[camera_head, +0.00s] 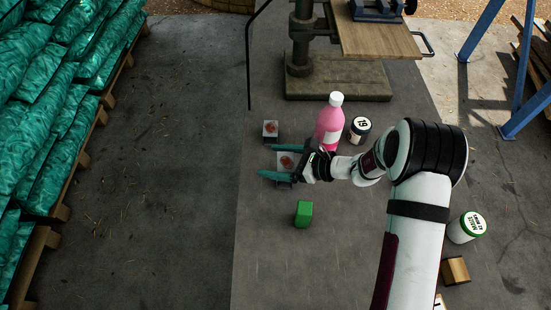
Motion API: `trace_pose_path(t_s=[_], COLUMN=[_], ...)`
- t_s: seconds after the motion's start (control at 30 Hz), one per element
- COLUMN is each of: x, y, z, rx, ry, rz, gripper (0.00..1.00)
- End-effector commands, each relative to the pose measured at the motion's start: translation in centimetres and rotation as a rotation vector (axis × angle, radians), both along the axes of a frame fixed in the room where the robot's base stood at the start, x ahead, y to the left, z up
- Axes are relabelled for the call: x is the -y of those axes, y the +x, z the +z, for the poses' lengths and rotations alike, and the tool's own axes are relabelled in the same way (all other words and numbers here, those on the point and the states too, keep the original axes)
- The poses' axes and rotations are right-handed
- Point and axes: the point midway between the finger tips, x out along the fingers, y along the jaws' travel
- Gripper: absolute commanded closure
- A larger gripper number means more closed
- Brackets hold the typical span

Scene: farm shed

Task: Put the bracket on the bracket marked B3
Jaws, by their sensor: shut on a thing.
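My gripper (268,161) reaches in from the right, its two teal fingers pointing left. No B3 mark can be read on either piece. The fingers and wrist hide part of the held piece.
A pink bottle (329,125) and a dark-lidded jar (360,131) stand close beyond my gripper. A green block (303,212) lies nearer. A green-lidded jar (466,228) and wooden block (455,270) are at right. A drill press (338,82) stands behind. The mat's left is clear.

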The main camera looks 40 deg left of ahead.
Motion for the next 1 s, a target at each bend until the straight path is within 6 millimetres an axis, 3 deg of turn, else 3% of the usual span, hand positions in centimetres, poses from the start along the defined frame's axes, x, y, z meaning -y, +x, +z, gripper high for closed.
trace_pose_path(t_s=[0.23, 0.27, 0.3, 0.6, 1.0], x=[0.0, 0.0, 0.0, 0.3, 8.7], y=[0.0, 0.0, 0.1, 0.2, 3.5], z=[-0.2, -0.2, -0.2, 0.3, 4.7], rx=[0.000, 0.001, 0.001, 0.000, 0.003], ry=[0.000, 0.000, 0.000, 0.000, 0.001], rz=[0.000, 0.000, 0.000, -0.001, -0.004], gripper=[0.72, 0.09, 0.02, 0.00, 0.00])
